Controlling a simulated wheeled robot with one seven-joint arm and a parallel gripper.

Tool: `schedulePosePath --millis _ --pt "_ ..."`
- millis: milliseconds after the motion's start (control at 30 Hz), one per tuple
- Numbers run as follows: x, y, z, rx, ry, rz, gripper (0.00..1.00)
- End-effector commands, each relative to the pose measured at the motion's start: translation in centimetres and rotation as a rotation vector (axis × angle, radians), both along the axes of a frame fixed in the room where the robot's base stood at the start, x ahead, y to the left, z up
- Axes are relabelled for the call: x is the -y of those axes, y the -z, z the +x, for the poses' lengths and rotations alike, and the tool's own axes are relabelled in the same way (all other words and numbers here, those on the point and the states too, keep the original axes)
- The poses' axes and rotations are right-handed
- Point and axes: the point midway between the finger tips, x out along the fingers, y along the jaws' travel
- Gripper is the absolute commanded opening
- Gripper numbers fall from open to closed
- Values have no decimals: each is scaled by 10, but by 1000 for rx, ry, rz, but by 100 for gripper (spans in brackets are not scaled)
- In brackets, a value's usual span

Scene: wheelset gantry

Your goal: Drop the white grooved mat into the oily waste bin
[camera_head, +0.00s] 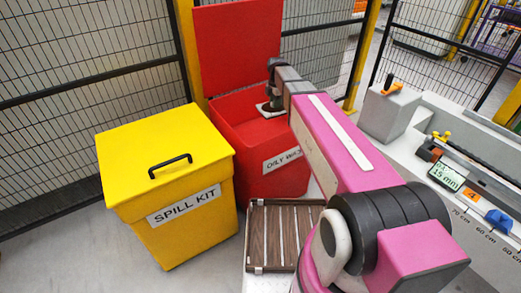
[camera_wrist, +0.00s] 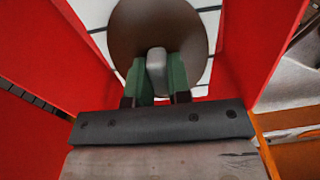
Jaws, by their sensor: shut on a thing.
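The white grooved mat (camera_wrist: 97,12) shows in the wrist view as a pale surface with dark lines. A large brown round patch or disc covers its middle. My gripper (camera_wrist: 156,72) is shut on a grey knob-like grip at this brown part. In the head view my gripper (camera_head: 273,88) is at the open mouth of the red oily waste bin (camera_head: 222,128), with a small pale edge of the mat (camera_head: 262,107) showing beneath it. The bin's red lid (camera_head: 238,45) stands up behind. Red walls flank the mat in the wrist view. My arm hides part of the bin and its label.
A closed yellow spill kit bin (camera_head: 165,175) with a black handle stands left of the red bin. A brown panel with pale stripes (camera_head: 283,235) lies low in front. A grey bench with gauges (camera_head: 465,190) is at right. Mesh fencing (camera_head: 90,60) stands behind.

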Motion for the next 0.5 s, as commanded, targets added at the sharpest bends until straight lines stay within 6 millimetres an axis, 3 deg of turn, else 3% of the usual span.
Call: schedulePosePath --millis 367,400,500 --pt "0 10 0 0 1 0 0" --pt "0 10 0 0 1 0 22" --pt "0 10 0 0 1 0 48"
